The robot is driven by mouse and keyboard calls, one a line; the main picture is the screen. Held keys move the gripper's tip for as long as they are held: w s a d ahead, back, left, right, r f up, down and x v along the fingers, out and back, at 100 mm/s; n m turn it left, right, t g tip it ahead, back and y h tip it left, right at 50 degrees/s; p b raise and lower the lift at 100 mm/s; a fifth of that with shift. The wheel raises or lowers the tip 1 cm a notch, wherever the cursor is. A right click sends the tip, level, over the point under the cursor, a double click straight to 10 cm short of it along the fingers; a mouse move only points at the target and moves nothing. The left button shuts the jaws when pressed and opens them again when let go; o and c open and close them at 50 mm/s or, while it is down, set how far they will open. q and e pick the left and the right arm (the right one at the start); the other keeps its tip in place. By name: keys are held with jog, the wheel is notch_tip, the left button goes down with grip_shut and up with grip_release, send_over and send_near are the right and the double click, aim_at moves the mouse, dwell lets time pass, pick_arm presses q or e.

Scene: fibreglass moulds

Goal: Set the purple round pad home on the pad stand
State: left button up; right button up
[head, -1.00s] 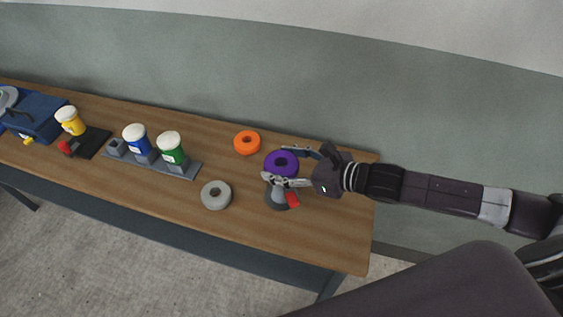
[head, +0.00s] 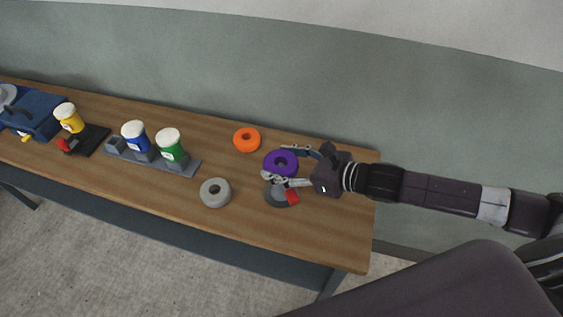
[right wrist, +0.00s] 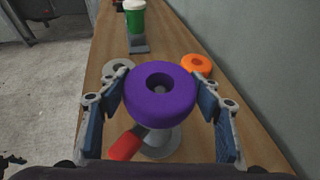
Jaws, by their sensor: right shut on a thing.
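The purple round pad (head: 270,160) is held between the fingers of my right gripper (head: 278,161). In the right wrist view the pad (right wrist: 160,109) fills the space between both fingers (right wrist: 160,88) and looks about level. The grey pad stand (head: 274,198), with a red handle, is under the pad and partly hidden by my lower finger. In the right wrist view the stand's base (right wrist: 164,147) shows below the pad, and something grey shows through the pad's hole. I cannot tell whether the pad touches the stand. My left gripper is out of view.
An orange ring (head: 247,133) lies behind and left of the pad, and a grey ring (head: 206,195) lies in front-left. Blue (head: 137,140) and green (head: 172,148) jars stand on a grey rack further left. The table's right edge is near my right gripper.

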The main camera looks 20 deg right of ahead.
aim_at(293, 168)
jog(key=shift+s+f, duration=0.1)
jog(key=shift+f, duration=0.3)
jog(key=o, duration=1.1)
jog(key=shift+o, duration=0.2)
jog(key=shift+r, duration=0.1)
jog(key=v, duration=0.5)
jog(key=shift+s+d, duration=0.25)
jog(key=v, duration=0.6)
jog(key=shift+r, duration=0.2)
